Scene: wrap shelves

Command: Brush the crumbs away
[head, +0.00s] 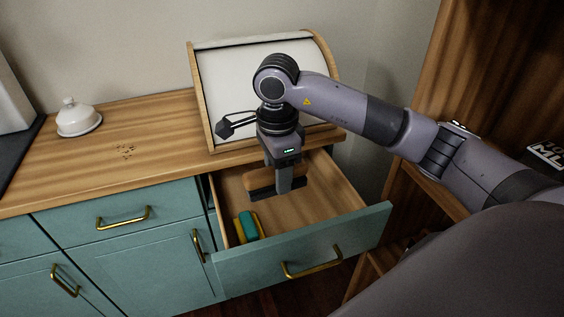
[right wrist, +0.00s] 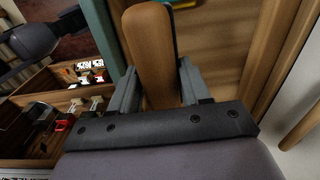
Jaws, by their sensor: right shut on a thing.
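Dark crumbs (head: 125,152) lie scattered on the wooden counter (head: 60,165), left of the bread box. A brush (head: 262,184) with a brown wooden body and a dark lower edge is in or just above the open drawer (head: 330,205). My right gripper (head: 284,182) points down into the drawer and is shut on the brush. In the right wrist view, the brush's rounded wooden body (right wrist: 152,50) sits between the two fingers (right wrist: 158,85). Whether the brush touches the drawer floor is unclear. My left gripper is in neither view.
A yellow and teal sponge (head: 248,226) lies in the drawer's front left part. A bread box (head: 230,85) with a white front stands behind the drawer. A white lidded dish (head: 78,118) stands left of the crumbs. A wooden shelf unit (head: 470,70) rises at right.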

